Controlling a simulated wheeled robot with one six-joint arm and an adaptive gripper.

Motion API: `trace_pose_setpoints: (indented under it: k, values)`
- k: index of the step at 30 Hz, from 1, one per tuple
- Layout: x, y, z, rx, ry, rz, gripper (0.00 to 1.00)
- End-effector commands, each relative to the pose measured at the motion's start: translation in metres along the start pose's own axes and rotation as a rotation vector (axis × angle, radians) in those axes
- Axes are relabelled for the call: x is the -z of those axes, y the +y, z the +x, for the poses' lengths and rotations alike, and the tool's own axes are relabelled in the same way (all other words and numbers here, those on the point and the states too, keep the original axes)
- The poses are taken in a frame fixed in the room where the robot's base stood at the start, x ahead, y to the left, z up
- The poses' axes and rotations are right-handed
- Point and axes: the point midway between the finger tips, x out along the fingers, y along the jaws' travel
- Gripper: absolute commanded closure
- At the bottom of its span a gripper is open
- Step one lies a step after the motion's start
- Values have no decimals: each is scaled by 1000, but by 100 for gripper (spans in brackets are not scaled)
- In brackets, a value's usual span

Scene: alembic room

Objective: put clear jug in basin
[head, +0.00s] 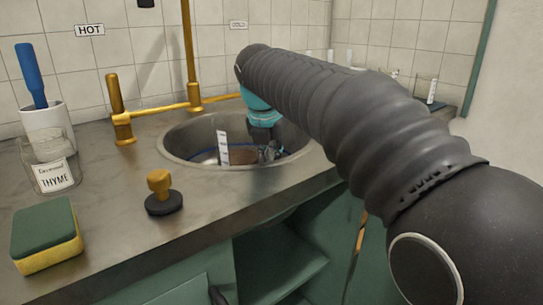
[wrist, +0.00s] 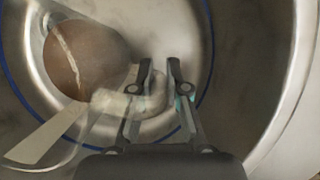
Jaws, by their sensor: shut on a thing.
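The basin (head: 178,132) is a round metal sink set into the counter; its inside wall fills much of the wrist view (wrist: 235,70). My gripper (wrist: 161,75) is down inside the basin, and in the head view (head: 270,151) it shows low, near the right wall. It is shut on the clear jug's handle (wrist: 130,102). The jug's see-through body is hard to make out. A pale strip with marks (head: 223,148), seemingly on the jug, rises in the basin. Whether the jug touches the basin floor cannot be told.
A brown round thing (wrist: 85,58) and a blue ring line (wrist: 205,100) lie in the basin. Brass pipes and a tap (head: 123,125) stand behind left. A thyme jar (head: 52,160), a black-and-brass stamp (head: 161,193) and a sponge (head: 46,236) are on the counter.

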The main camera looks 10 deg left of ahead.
Motion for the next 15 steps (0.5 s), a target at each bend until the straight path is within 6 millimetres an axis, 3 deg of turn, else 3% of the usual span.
trace_pose_setpoints:
  k: [15]
  values:
    - [3, 0, 8, -2, -3, 1, 100]
